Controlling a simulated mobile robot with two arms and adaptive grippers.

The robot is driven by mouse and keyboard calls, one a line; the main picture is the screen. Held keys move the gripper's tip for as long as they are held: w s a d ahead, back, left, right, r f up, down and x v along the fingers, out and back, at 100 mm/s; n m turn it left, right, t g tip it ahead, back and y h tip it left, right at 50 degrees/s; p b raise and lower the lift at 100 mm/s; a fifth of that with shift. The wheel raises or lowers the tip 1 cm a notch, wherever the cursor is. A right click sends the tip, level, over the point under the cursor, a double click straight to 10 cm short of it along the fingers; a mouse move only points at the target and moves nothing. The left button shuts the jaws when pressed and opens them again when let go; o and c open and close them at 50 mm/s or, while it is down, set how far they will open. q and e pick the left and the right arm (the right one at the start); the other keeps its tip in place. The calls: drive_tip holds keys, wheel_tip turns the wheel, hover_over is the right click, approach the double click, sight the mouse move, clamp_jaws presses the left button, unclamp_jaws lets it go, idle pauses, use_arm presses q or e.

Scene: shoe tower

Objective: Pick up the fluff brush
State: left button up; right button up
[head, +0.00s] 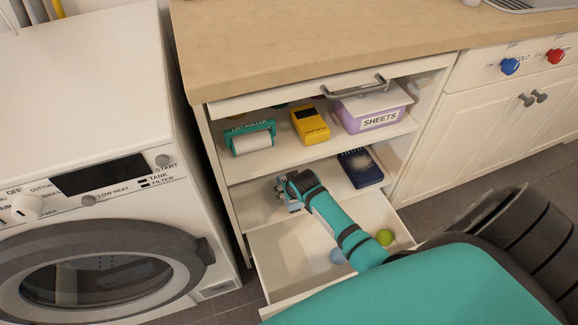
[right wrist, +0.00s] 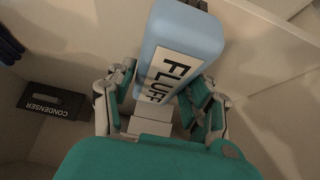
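The fluff brush (right wrist: 185,35) has a light blue body with a white label reading FLUFF in the right wrist view. My right gripper (right wrist: 162,88) has one finger on each side of it, and both fingers appear to press against it. In the head view the brush (head: 293,206) is a small blue piece at the left of the lower shelf, mostly hidden by my right gripper (head: 295,190) and its arm. I cannot tell whether it rests on the shelf. My left gripper is not in view.
A lint roller (head: 251,138), a yellow box (head: 310,124) and a purple SHEETS box (head: 372,109) stand on the upper shelf. A dark blue brush-like item (head: 360,168) lies right on the lower shelf. An open drawer (head: 285,267) holds balls. A CONDENSER block (right wrist: 54,101) shows at left.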

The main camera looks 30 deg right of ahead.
drive_tip(key=c, duration=0.7)
drive_tip(key=shift+c, duration=0.2)
drive_tip(key=shift+r+p, duration=0.3)
drive_tip(key=shift+r, duration=0.25)
drive_tip(key=shift+r+p, duration=0.35)
drive_tip(key=shift+r, duration=0.15)
drive_tip(key=s, duration=0.1)
drive_tip(key=s+p, duration=0.1)
drive_tip(key=s, duration=0.1)
drive_tip(key=shift+s+a+f, duration=0.15)
drive_tip(key=shift+s+a, duration=0.05)
drive_tip(key=shift+a, duration=0.2)
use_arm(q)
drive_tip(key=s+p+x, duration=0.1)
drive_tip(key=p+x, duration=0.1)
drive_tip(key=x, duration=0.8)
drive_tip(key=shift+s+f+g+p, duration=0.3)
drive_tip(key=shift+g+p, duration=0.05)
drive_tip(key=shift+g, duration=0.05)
use_arm(e)
drive_tip(key=s+a, duration=0.3)
drive_tip(key=s, duration=1.1)
drive_tip(key=shift+a, duration=0.2)
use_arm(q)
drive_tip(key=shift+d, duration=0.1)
use_arm(e)
drive_tip(key=shift+f, duration=0.1)
